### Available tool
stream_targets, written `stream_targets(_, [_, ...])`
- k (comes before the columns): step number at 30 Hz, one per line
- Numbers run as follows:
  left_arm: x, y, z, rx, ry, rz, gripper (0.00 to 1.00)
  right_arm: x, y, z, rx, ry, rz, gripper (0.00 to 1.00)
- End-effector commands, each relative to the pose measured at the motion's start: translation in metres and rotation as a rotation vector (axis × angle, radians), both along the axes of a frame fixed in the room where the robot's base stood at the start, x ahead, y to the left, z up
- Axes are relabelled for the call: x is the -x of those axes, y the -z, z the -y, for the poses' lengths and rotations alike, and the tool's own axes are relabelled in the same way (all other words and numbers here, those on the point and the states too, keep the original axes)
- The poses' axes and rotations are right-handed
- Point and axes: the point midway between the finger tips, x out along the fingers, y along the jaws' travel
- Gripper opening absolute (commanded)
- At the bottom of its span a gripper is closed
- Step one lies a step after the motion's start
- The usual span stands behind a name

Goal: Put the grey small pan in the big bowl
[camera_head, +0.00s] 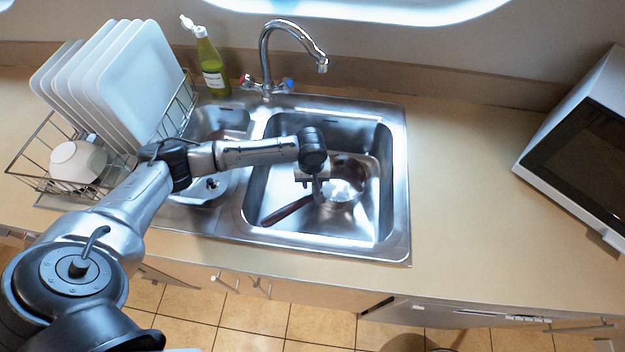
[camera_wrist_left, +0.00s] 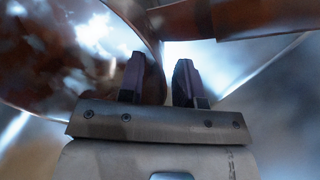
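A grey metal pan (camera_head: 345,183) with a red-brown handle (camera_head: 287,211) lies in the larger right-hand sink basin (camera_head: 370,228). This basin is the largest bowl-shaped space in view. My left gripper (camera_head: 318,196) is down in it at the pan, near where the handle meets the body, and hides part of it. In the left wrist view, the fingers (camera_wrist_left: 159,82) are apart, with the pan's curved wall (camera_wrist_left: 95,45) beside and partly between them. The handle (camera_wrist_left: 255,18) crosses the top. I cannot tell whether they touch the pan. My right gripper is not in view.
A shiny round metal item (camera_head: 203,190) is in the smaller left basin, partly hidden by my arm. The faucet (camera_head: 290,35) and green bottle (camera_head: 211,65) stand behind. A dish rack (camera_head: 40,150) is left, a microwave (camera_head: 585,150) right. The counter right of the sink is clear.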

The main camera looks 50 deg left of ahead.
Motion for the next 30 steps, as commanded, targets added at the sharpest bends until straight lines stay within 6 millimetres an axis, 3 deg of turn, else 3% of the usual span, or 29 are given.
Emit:
stream_targets(8, [0.000,-0.010,-0.001,0.000,0.000,0.001,0.32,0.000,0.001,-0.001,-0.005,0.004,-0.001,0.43])
stream_targets(21, [0.001,-0.088,-0.001,0.001,0.000,0.003,0.32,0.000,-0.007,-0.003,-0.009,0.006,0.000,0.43])
stream_targets(30, [0.002,-0.119,-0.002,0.001,0.000,0.001,0.32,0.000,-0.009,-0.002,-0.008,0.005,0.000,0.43])
